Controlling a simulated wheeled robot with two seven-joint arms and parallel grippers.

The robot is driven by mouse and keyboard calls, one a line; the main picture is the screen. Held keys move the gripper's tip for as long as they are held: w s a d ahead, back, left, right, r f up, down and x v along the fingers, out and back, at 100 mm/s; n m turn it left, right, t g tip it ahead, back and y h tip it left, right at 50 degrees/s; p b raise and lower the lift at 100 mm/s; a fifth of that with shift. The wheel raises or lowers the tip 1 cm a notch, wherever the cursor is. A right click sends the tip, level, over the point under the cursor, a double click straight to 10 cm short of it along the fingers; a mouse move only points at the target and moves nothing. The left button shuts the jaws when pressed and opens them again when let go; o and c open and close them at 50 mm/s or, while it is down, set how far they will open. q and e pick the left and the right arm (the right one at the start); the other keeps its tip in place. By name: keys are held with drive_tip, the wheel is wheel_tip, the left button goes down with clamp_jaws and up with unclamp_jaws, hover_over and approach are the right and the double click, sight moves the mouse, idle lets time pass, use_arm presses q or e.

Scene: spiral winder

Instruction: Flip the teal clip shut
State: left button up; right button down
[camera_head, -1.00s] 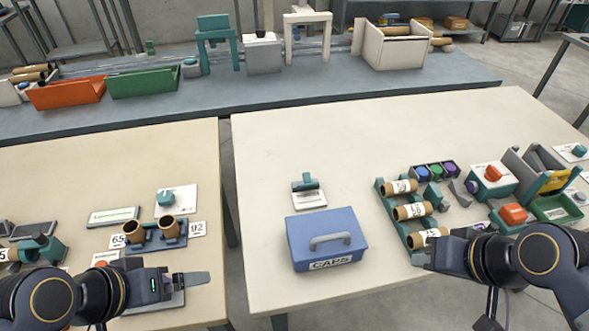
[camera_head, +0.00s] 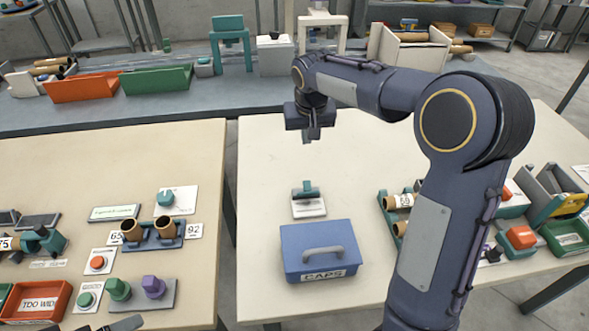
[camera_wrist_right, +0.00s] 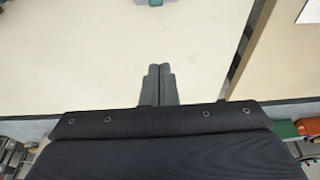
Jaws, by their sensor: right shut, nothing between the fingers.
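The teal clip (camera_head: 306,190) sits on a small white base (camera_head: 309,209) on the right-hand cream table, behind the blue CAPS box. Its lever looks raised above the base, but the exact angle is too small to tell. My right gripper (camera_head: 312,138) hangs above the table, beyond the clip in the picture, with its fingers pointing down. Its two fingers (camera_wrist_right: 158,70) are together and empty in the right wrist view. A teal piece (camera_wrist_right: 152,2) is cut off at the top edge there. Only a dark tip of my left gripper (camera_head: 122,325) shows at the bottom edge.
The blue CAPS box (camera_head: 290,250) stands just in front of the clip. A rack with cardboard tubes (camera_head: 388,203) is to the right, partly hidden by my right arm. Bare tabletop (camera_head: 265,160) surrounds the clip's back and left. A gap separates the two cream tables.

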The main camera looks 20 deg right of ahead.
sight(307, 188)
wheel_tip(307, 188, down, 11)
drive_tip(key=shift+f+p, duration=0.1)
drive_tip(key=shift+p, duration=0.7)
drive_tip(key=shift+s, duration=0.3)
drive_tip(key=shift+s+f, duration=0.1)
drive_tip(key=shift+f, duration=0.15)
